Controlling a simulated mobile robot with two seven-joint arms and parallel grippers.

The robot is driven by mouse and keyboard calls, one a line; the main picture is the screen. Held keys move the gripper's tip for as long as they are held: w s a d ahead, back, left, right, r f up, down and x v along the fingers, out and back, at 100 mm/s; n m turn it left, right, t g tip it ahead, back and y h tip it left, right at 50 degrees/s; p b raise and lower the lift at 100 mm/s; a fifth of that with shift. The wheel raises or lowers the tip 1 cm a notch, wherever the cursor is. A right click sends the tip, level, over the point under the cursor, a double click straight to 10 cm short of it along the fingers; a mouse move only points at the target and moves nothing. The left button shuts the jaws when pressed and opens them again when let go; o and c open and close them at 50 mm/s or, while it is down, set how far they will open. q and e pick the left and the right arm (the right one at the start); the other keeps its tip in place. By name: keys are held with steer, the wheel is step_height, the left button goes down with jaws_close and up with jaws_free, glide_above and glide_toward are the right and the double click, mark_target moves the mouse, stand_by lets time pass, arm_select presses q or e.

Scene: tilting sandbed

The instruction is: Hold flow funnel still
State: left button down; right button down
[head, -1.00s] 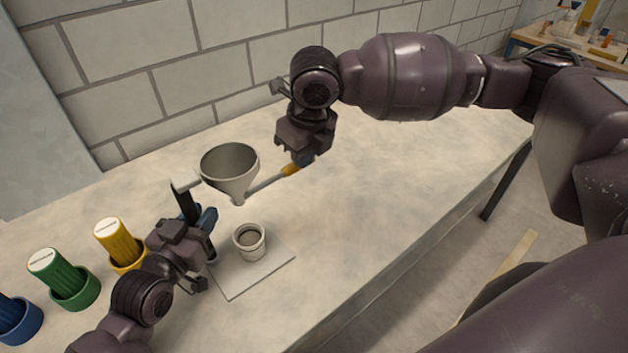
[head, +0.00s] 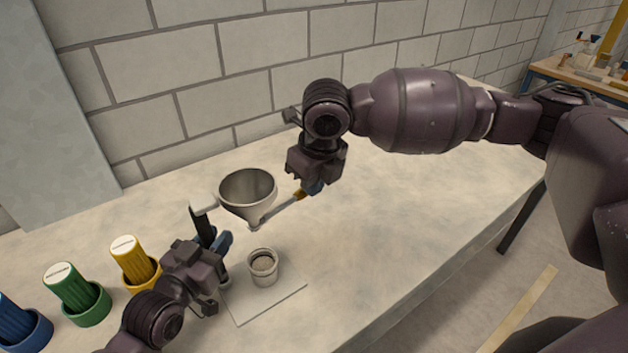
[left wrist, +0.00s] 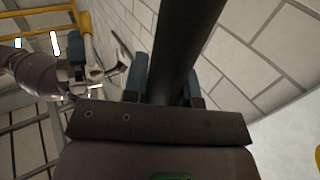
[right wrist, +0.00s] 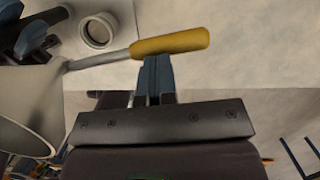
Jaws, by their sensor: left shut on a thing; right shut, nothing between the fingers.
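The grey metal funnel (head: 253,212) hangs upright on a stand with a dark post (head: 204,226). A rod with a yellow-orange handle (head: 299,195) runs from the funnel's lower end to the right. My left gripper (head: 217,243) is shut on the post, which also shows between its blue fingers in the left wrist view (left wrist: 185,50). My right gripper (head: 312,189) is shut and empty, its fingertips at the handle. In the right wrist view the fingertips (right wrist: 157,62) lie right beside the handle (right wrist: 170,43); I cannot tell whether they touch. A pale cup (head: 264,275) with grainy material stands below the funnel.
The cup stands on a thin pale plate (head: 285,301). Yellow (head: 130,255), green (head: 68,285) and blue (head: 15,318) ribbed containers stand in holders at the left. A block wall (head: 150,75) closes the back. The bench top (head: 420,210) is clear to the right.

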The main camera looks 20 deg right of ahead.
steer(key=shift+s, duration=0.1)
stand_by(0.3)
steer(key=s+d+r, duration=0.1)
steer(key=s+r, duration=0.4)
steer(key=r, duration=0.7)
steer(key=shift+d, duration=0.4)
